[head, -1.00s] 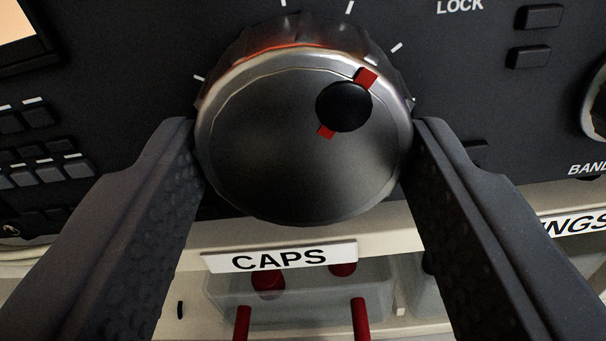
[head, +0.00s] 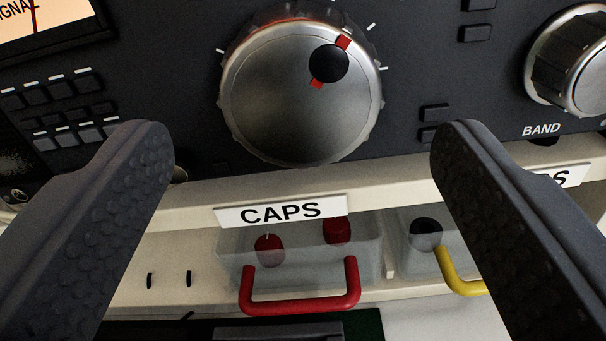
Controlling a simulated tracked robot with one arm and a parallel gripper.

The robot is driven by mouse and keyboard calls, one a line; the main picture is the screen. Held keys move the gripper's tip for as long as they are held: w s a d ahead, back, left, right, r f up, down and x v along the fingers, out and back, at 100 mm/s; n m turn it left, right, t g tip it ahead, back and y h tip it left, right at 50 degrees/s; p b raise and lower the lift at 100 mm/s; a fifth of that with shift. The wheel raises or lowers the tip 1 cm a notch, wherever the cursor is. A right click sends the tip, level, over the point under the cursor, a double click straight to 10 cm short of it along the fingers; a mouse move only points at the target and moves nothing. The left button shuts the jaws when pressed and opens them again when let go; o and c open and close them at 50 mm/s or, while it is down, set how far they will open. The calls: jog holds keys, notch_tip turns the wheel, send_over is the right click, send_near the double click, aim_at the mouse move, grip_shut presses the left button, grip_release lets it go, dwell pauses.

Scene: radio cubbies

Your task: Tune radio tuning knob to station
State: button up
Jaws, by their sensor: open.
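The tuning knob (head: 299,105) is a large silver dial on the black radio panel (head: 200,60), at the top middle of the head view. A dark round dimple (head: 329,63) with a red line across it sits at the knob's upper right. The red line tilts toward the upper right. My gripper (head: 300,150) is open, its two dark textured fingers spread wide at left and right. The fingertips are lower than the knob's middle and apart from it. Nothing is between the fingers' pads. The station reading is not legible.
A display (head: 45,28) with part of the word "SIGNAL" is at the upper left. The BAND knob (head: 580,62) is at the right. Below the radio are a shelf edge with a CAPS label (head: 281,211), a clear bin with a red handle (head: 300,303), and another with a yellow handle (head: 459,276).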

jog(key=s+a+p, duration=0.1)
jog(key=s+p, duration=0.1)
jog(key=s, duration=0.8)
jog(key=shift+s, duration=0.35)
jog(key=shift+a+f, duration=0.1)
dwell(6.5)
